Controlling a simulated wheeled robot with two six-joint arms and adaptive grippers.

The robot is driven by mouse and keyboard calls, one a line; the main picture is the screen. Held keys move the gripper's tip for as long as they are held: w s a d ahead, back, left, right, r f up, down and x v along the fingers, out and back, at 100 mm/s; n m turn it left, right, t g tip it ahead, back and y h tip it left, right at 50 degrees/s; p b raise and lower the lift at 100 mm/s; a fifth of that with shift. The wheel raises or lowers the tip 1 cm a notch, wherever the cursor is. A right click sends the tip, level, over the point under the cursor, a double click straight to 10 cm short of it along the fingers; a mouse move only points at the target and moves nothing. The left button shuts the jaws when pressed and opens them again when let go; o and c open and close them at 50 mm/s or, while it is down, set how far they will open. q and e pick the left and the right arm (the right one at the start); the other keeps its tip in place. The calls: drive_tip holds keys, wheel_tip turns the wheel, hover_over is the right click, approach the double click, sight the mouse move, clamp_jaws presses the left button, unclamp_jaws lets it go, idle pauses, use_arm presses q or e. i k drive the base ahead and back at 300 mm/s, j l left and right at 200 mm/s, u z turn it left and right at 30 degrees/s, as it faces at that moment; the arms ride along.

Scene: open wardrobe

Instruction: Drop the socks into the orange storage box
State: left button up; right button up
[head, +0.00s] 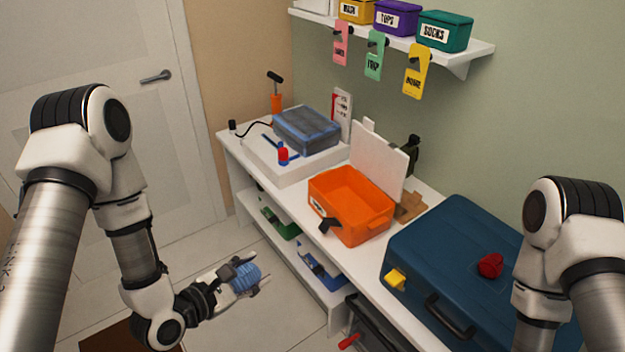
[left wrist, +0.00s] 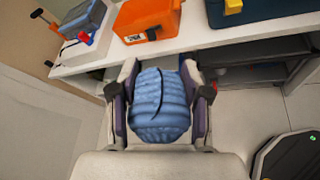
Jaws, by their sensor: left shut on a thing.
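The rolled blue socks (head: 245,277) are held in my left gripper (head: 240,276), in front of the bench and below its top, over the floor. In the left wrist view the ribbed blue socks (left wrist: 160,104) fill the space between the two fingers. The orange storage box (head: 322,183) stands on the white bench top with its inside visible and empty, and its white lid raised behind it. It also shows at the top of the left wrist view (left wrist: 148,17). My right arm shows at the right, but its gripper is out of view.
A blue suitcase (head: 452,245) with a red item (head: 490,265) on it lies right of the box. A grey-blue case (head: 307,130) sits left on a white base. The white bench (head: 425,193) has a lower shelf with boxes. A wall shelf (head: 470,52) holds labelled bins.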

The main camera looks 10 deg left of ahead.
sight(340, 210)
drive_tip(key=i+j, duration=0.7)
drive_tip(key=z, duration=1.3)
